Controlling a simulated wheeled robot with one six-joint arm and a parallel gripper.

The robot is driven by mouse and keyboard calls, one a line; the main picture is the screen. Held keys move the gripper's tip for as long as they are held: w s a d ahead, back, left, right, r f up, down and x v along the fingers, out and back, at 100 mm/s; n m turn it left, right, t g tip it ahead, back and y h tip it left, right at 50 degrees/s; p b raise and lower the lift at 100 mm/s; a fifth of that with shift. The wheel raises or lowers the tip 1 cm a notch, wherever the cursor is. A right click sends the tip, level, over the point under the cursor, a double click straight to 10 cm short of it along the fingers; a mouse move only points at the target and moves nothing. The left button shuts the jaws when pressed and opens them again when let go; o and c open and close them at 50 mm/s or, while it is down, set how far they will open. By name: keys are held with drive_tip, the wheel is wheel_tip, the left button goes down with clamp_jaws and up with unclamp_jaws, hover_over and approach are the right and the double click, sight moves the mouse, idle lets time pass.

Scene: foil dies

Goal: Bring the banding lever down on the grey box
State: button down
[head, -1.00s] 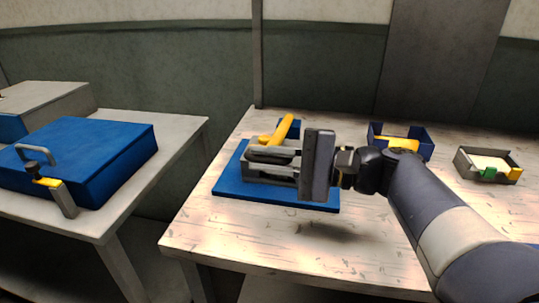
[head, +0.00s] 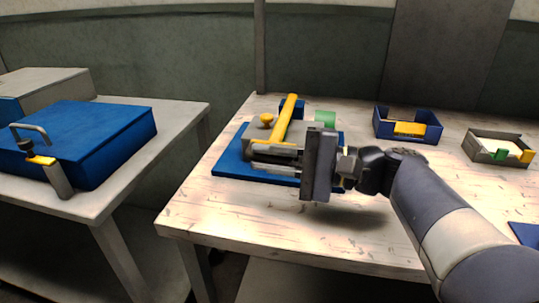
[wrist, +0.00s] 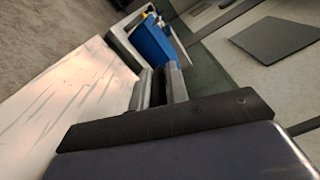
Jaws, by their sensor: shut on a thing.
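The grey box (head: 252,132) lies on a blue base board (head: 228,166) on the pale wooden table. The yellow banding lever (head: 288,120) runs over it from the back towards my fingers, close above it. I cannot tell whether it touches the box. My gripper (head: 262,158) comes from the right, low at the near side of the board, and is shut on the lever's near end, mostly hidden by the fingers. In the wrist view, something dark shows between the fingers (wrist: 160,88).
A green piece (head: 325,118) stands behind my gripper. A blue tray (head: 385,125) and a grey tray (head: 480,145) are at the back right. A blue case (head: 90,135) lies on the left table, across a gap. The table front is clear.

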drive_tip(key=c, duration=1.5)
unclamp_jaws()
drive_tip(key=shift+f, duration=0.5)
drive_tip(key=shift+o, duration=0.2)
drive_tip(key=shift+w+r, duration=0.1)
drive_tip(key=shift+d+r, duration=0.1)
drive_tip(key=shift+d, duration=0.05)
drive_tip(key=s+d+p, duration=0.1)
drive_tip(key=s+d, duration=0.1)
drive_tip(key=d, duration=0.8)
drive_tip(key=shift+d+p, duration=0.2)
drive_tip(key=shift+p, duration=0.1)
drive_tip(key=shift+w+a+b, duration=0.25)
drive_tip(key=shift+w+a, duration=0.05)
drive_tip(key=shift+a, duration=1.5)
drive_tip(key=shift+w+a+b, duration=0.25)
drive_tip(key=shift+w+a, duration=0.1)
drive_tip(key=shift+a, duration=1.4)
drive_tip(key=shift+w+a+b, duration=0.25)
drive_tip(key=shift+w+a, duration=0.05)
drive_tip(key=shift+a, duration=1.5)
